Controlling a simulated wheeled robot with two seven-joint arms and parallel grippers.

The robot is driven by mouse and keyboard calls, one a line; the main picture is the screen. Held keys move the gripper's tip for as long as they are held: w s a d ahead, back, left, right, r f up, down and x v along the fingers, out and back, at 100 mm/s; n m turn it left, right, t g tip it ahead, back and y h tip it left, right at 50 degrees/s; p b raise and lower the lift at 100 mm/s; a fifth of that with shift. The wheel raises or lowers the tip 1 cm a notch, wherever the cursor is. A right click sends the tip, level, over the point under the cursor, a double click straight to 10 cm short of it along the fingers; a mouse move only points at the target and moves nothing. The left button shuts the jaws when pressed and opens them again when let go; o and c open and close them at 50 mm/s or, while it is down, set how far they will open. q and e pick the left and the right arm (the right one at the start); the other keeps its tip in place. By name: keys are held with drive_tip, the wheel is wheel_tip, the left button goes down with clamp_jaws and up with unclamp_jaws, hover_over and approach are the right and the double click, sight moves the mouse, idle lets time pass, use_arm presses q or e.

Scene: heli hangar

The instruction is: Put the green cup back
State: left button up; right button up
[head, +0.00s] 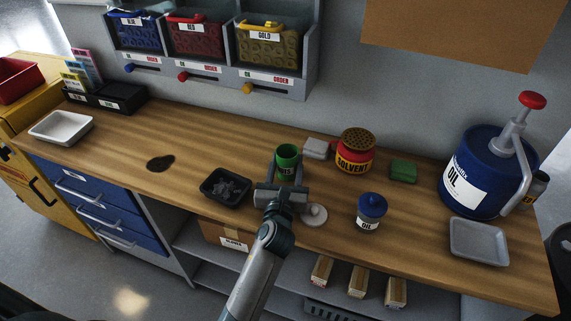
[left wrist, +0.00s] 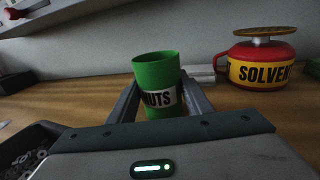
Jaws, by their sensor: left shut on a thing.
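The green cup (head: 287,155) is upright near the middle of the workbench in the head view. In the left wrist view the green cup (left wrist: 156,85) carries a label reading "NUTS". My left gripper (head: 286,172) is shut on the cup, with one finger on each side of it. The left wrist view shows the same gripper (left wrist: 158,101) with its fingers flanking the cup. I cannot tell whether the cup's base touches the bench. My right gripper is not in view.
A black tray of metal parts (head: 224,186) is left of the cup. A red solvent can (head: 355,152), grey block (head: 316,148), green sponge (head: 403,171) and small blue oil pot (head: 370,211) are to the right. A dark stain (head: 160,163) marks the bench; bare wood surrounds it.

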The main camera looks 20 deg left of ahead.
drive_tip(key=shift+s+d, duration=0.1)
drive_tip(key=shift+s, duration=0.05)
use_arm(q)
drive_tip(key=shift+f, duration=0.1)
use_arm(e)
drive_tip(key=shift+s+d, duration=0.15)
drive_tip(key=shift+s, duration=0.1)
use_arm(q)
drive_tip(key=o, duration=1.2)
drive_tip(key=shift+c, duration=0.2)
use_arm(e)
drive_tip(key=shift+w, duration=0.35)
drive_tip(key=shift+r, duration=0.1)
